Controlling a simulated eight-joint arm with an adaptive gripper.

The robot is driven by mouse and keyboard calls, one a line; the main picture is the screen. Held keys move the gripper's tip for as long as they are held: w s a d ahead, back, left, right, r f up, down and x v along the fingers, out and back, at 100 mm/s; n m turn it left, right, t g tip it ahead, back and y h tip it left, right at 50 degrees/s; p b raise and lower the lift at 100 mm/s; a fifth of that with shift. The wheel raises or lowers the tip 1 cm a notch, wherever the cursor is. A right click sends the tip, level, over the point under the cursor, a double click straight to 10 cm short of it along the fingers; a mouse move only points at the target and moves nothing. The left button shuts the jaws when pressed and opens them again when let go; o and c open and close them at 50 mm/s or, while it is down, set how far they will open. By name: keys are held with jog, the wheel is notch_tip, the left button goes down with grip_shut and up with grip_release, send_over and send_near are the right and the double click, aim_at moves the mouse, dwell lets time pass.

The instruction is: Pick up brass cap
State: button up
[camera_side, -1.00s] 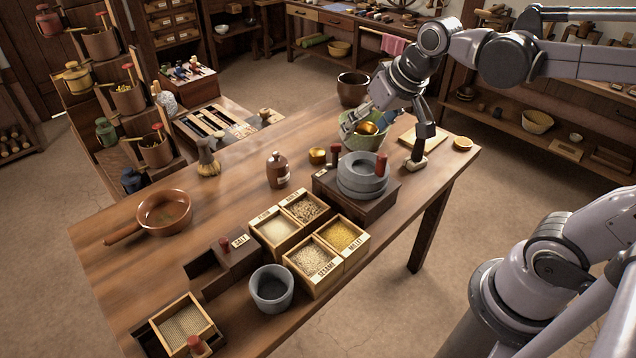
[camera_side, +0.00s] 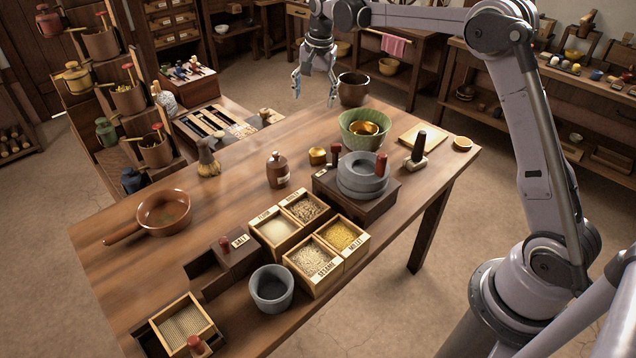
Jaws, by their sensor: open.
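A small brass-coloured piece (camera_side: 317,156) stands on the table left of the stone quern (camera_side: 362,172). A larger gold, rounded bowl-like piece (camera_side: 364,129) lies inside the green bowl (camera_side: 347,130) behind the quern. I cannot tell for certain which of these is the brass cap. My gripper (camera_side: 314,97) is open and empty, its fingers spread and pointing down. It hangs near the far edge of the table, left of the dark brown pot (camera_side: 353,88) and apart from both brass-coloured pieces.
A brown jar (camera_side: 277,172) and a red-knobbed peg (camera_side: 335,155) flank the small brass-coloured piece. A dark-handled tool (camera_side: 417,148) and a small yellow dish (camera_side: 462,143) sit at right. Grain boxes (camera_side: 318,263) and a grey mortar (camera_side: 271,290) fill the front.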

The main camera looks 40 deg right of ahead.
jog(key=w+d+f+m+g, duration=0.1)
jog(key=w+d+f+m, duration=0.1)
jog(key=f, duration=0.4)
jog(key=w+d+f+m+g, duration=0.1)
jog(key=w+d+f+m, duration=0.15)
jog(key=f, duration=0.25)
send_over(318, 151)
jog(key=a, duration=0.1)
notch_tip(318, 151, down, 6)
jog(key=shift+f, duration=0.1)
jog(key=shift+d+f, duration=0.2)
jog(key=shift+f, duration=1.1)
jog(key=shift+d+f, duration=0.2)
jog(key=shift+f, duration=1.1)
jog(key=c, duration=1.3)
